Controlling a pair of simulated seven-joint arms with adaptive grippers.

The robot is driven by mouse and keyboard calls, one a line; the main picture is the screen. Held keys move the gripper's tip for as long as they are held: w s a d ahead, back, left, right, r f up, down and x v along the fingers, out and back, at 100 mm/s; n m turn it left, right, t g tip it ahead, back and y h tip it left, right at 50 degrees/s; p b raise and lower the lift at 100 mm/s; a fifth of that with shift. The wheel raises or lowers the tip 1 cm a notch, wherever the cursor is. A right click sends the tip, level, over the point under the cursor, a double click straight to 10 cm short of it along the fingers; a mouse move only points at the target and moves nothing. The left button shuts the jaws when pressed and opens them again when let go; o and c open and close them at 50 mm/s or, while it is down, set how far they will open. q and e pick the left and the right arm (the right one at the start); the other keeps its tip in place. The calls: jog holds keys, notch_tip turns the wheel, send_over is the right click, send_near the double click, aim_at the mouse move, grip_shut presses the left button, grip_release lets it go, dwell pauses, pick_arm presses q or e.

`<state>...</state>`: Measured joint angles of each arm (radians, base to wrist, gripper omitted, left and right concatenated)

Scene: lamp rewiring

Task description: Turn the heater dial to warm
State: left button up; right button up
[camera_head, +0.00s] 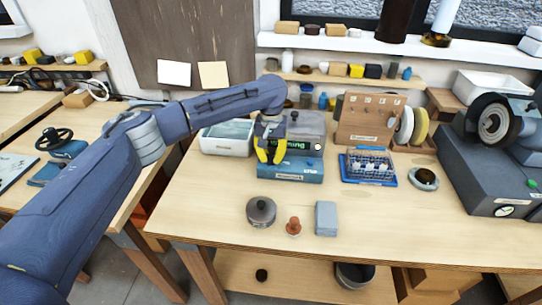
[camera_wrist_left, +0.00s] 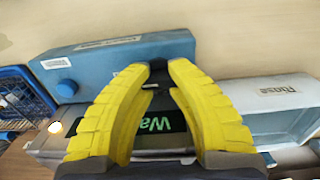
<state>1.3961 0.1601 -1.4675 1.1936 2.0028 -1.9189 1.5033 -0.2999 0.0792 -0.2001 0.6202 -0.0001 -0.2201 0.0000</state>
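The heater is a grey box (camera_head: 305,125) at the back of the bench, with a blue front part (camera_head: 290,170) carrying a white label. Its dark display (camera_head: 298,145) shows green letters, partly hidden by my gripper, that end in "rming"; in the left wrist view the display (camera_wrist_left: 160,126) shows "Wa". My left gripper (camera_head: 270,158) has yellow fingers and points down at the heater's front. In the left wrist view its fingertips (camera_wrist_left: 158,68) meet both sides of a small dark knob, apparently the heater dial (camera_wrist_left: 158,66). My right gripper is not in view.
A white-walled basin (camera_head: 228,138) stands left of the heater. A blue rack (camera_head: 368,167) and a wooden board (camera_head: 368,120) stand right. A grinder (camera_head: 495,150) is far right.

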aim_at(271, 155)
pick_arm(q)
jog(key=shift+o, duration=1)
jog(key=shift+r, duration=0.1)
notch_tip(271, 155, up, 12)
